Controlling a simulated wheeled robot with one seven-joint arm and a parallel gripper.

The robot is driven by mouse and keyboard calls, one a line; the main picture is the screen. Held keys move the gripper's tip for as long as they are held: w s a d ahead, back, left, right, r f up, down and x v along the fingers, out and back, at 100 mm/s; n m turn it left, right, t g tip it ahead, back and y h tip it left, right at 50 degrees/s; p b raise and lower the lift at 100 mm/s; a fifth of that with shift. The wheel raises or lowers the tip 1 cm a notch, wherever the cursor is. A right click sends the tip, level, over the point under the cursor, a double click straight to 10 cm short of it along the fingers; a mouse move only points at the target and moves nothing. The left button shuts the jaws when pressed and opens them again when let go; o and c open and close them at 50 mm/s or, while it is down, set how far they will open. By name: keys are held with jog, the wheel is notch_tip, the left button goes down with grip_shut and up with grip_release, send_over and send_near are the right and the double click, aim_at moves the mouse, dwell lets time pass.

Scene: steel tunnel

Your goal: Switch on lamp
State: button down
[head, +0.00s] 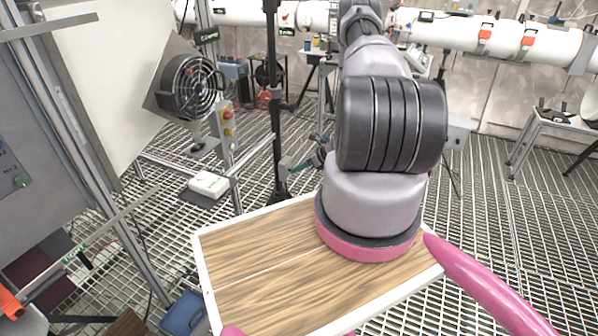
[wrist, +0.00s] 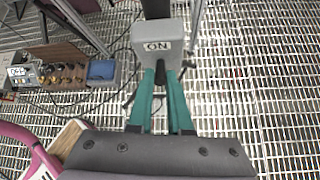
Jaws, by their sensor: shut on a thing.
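In the wrist view a grey box (wrist: 158,42) marked "ON" sits on a dark upright post (wrist: 156,8). A small dark part (wrist: 160,74), which looks like the switch lever, sticks out from the box toward me. My gripper (wrist: 161,80) has green fingers, one on each side of this dark part, closed on it just in front of the box. In the head view my gripper (head: 292,166) is beside the black post (head: 277,120), mostly hidden by my arm. I cannot make out a lamp head in either view.
In the wrist view a panel with brass knobs (wrist: 65,74) and a blue bin (wrist: 102,71) lie to the left. The floor is open metal grating (head: 500,230).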

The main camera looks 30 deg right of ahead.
jog(key=shift+w+r+g+h, duration=0.1)
jog(key=shift+r+g+h, duration=0.05)
jog(key=shift+g+h, duration=0.15)
dwell(0.4)
jog(key=c, duration=0.8)
grip_release()
jog(key=shift+c, duration=0.2)
jog(key=v, duration=1)
jog(key=shift+r, duration=0.3)
jog(key=shift+s+d, duration=0.15)
jog(key=shift+s, duration=0.1)
